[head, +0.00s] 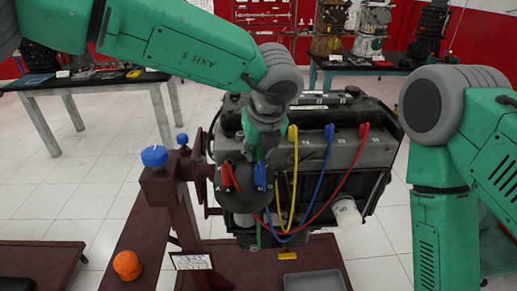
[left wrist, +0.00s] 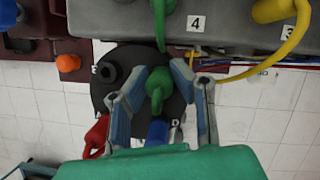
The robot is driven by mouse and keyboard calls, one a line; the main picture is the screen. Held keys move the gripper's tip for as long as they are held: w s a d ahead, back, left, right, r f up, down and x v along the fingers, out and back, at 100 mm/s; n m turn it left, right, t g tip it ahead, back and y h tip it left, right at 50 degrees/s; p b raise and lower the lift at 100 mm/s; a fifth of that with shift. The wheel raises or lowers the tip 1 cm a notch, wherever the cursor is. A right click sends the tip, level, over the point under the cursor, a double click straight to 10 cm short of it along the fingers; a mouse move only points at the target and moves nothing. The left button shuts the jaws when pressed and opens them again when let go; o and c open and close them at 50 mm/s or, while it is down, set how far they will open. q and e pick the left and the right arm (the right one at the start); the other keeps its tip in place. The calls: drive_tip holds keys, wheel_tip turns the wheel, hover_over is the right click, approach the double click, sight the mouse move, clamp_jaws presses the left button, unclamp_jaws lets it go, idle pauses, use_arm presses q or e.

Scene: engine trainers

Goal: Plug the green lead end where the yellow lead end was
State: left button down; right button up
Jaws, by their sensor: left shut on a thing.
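My left gripper (head: 262,148) is at the round black cap (left wrist: 130,112) on the engine's front. In the left wrist view its fingers (left wrist: 160,98) are shut on a green lead end (left wrist: 156,88), which is over the cap; whether it is seated is unclear. An empty socket (left wrist: 108,76) stands to its left. A red lead end (left wrist: 97,135) and a blue one (left wrist: 157,132) are at the cap's lower edge. A green plug (left wrist: 159,12) and the yellow plug (left wrist: 272,10) sit at the engine's top. The yellow lead (head: 283,200) hangs in a loop. My right gripper is out of view.
The engine (head: 350,148) stands on a dark red stand (head: 182,212) with blue knobs (head: 154,156). An orange knob (head: 127,265) is lower left, a grey tray (head: 315,281) below. A small yellow thing (head: 288,256) lies under the engine. Lead loops hang in front.

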use_arm(q)
drive_tip(key=shift+f, duration=0.2)
idle(0.5)
drive_tip(key=c, duration=1.3)
unclamp_jaws()
drive_tip(key=shift+r, duration=0.1)
